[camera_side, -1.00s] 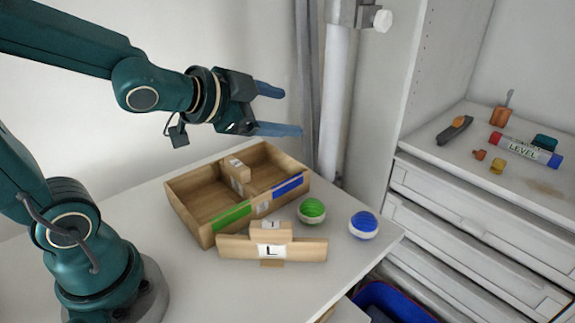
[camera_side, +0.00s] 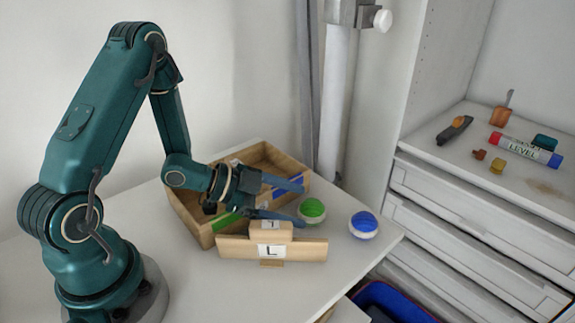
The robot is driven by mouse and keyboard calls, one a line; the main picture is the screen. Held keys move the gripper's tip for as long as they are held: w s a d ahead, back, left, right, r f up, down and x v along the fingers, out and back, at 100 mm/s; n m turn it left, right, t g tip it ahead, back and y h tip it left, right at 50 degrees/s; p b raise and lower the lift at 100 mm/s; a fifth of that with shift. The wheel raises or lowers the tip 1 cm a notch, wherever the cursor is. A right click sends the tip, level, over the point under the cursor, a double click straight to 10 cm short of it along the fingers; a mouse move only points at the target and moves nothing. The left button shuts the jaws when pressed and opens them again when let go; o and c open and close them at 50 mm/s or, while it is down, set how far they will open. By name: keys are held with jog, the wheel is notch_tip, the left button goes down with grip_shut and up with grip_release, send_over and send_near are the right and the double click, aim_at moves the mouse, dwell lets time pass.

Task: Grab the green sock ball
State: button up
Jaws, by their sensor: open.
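The green sock ball (camera_side: 312,210) has a green top and a pale lower band. It sits on the white table, right of the wooden box. My gripper (camera_side: 303,202) is open, with its two blue fingers pointing right at the ball. One finger is on the ball's far side in the picture and the other on its near side, with the tips close to its left edge. I cannot tell whether they touch it. Nothing is held.
A divided wooden box (camera_side: 187,215) lies under my gripper and wrist. A wooden block marked L (camera_side: 310,250) stands in front of it. A blue sock ball (camera_side: 363,225) sits to the right, near the table edge. A shelf unit (camera_side: 440,190) with drawers stands further right.

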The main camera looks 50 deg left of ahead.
aim_at(306, 206)
jog(key=shift+x, duration=2.35)
jog(key=shift+w, duration=0.1)
jog(key=c, duration=1.1)
jog(key=shift+o, duration=0.2)
jog(key=shift+r, duration=0.2)
